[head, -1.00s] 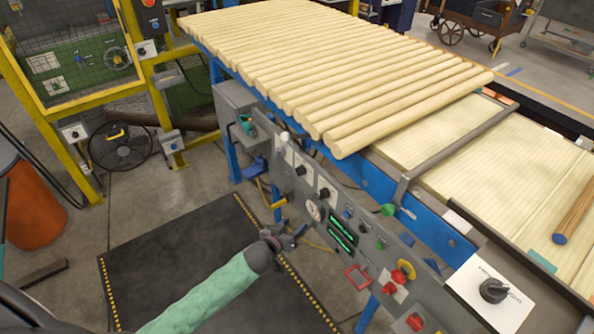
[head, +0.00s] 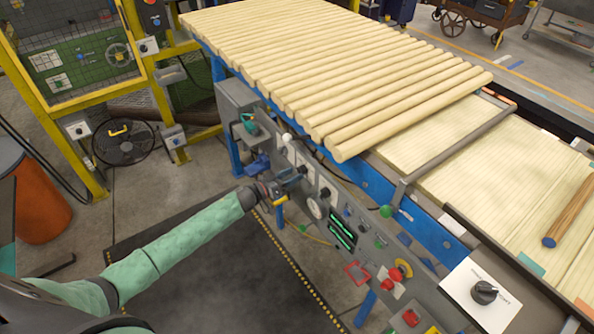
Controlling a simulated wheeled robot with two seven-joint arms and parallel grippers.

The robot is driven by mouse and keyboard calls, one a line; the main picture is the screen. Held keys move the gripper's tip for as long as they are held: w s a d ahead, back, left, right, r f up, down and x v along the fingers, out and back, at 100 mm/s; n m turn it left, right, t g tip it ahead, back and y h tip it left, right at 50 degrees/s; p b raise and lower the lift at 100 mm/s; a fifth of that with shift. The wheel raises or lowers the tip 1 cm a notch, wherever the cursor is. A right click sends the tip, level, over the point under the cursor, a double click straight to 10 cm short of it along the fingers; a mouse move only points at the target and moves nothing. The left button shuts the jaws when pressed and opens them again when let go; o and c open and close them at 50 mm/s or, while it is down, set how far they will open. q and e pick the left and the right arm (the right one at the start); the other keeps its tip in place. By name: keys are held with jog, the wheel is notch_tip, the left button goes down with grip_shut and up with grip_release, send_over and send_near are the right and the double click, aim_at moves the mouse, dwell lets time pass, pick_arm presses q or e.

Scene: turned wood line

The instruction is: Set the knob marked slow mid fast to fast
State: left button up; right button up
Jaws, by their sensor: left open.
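Along the grey control panel (head: 352,212) is a row of small black knobs on white plates. One such knob (head: 325,192) shows just right of my left gripper. Another plate (head: 291,152) shows just behind the gripper, partly covered. A larger black knob (head: 484,292) sits on a white plate at the lower right. The lettering is too small to read, so I cannot tell which knob is marked slow mid fast. My left gripper (head: 299,174) is open at the panel's upper-left part, in front of the knob row; contact cannot be told. My right gripper is not in view.
The panel also carries a gauge (head: 317,208), green displays (head: 342,235), a red mushroom button (head: 391,281) and a green button (head: 386,211). Wooden rods (head: 340,75) lie on the conveyor above. A dark mat (head: 200,270) covers the floor in front.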

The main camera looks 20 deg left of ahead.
aim_at(301, 171)
pick_arm(q)
jog(key=shift+p+x, duration=0.3)
jog(key=shift+x, duration=1.1)
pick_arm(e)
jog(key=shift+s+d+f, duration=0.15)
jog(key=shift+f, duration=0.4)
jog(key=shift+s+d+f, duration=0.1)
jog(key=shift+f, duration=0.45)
pick_arm(q)
jog(key=c, duration=1)
